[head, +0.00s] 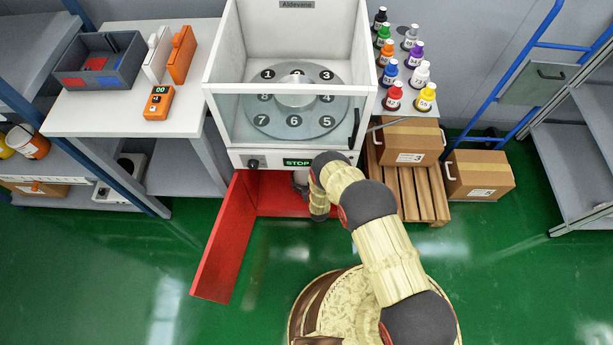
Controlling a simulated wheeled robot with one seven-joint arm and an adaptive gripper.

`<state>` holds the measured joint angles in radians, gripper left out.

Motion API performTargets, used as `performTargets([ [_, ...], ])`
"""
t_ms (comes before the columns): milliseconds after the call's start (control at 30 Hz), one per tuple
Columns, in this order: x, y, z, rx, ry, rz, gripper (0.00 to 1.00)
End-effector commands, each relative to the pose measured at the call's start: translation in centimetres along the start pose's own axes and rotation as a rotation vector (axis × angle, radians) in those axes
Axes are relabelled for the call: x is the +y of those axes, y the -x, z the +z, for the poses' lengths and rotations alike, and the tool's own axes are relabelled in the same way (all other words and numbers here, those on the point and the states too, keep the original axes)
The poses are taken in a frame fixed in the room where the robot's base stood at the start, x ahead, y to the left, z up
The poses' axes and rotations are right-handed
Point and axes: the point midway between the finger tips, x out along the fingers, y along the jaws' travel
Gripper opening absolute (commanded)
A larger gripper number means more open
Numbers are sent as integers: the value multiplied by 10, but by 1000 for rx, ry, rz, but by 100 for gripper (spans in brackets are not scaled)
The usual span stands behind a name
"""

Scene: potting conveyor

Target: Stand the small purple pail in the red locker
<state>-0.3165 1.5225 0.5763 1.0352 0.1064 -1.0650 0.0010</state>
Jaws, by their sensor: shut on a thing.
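The red locker (270,209) is low down under the white cabinet. Its red door (223,245) stands swung open toward the lower left. My arm reaches in from the lower right, and my gripper (300,183) is at the locker's opening, just under the cabinet's front edge. Only a small grey part of the gripper shows. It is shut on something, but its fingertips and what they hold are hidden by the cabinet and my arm. I cannot see the small purple pail anywhere in view.
The white cabinet (231,161) holds a numbered turntable (270,91) behind a clear front. Bottles stand on a shelf to its right, above a pallet (428,203) with a cardboard box (410,143). A table (90,117) stands at the left. Green floor (120,270) is clear at lower left.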

Motion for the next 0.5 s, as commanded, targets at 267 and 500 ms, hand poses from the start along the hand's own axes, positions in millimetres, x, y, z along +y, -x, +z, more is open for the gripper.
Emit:
performTargets([
  [267,0,0,2,-1,0,0,99],
  [500,0,-1,2,-1,0,0,100],
])
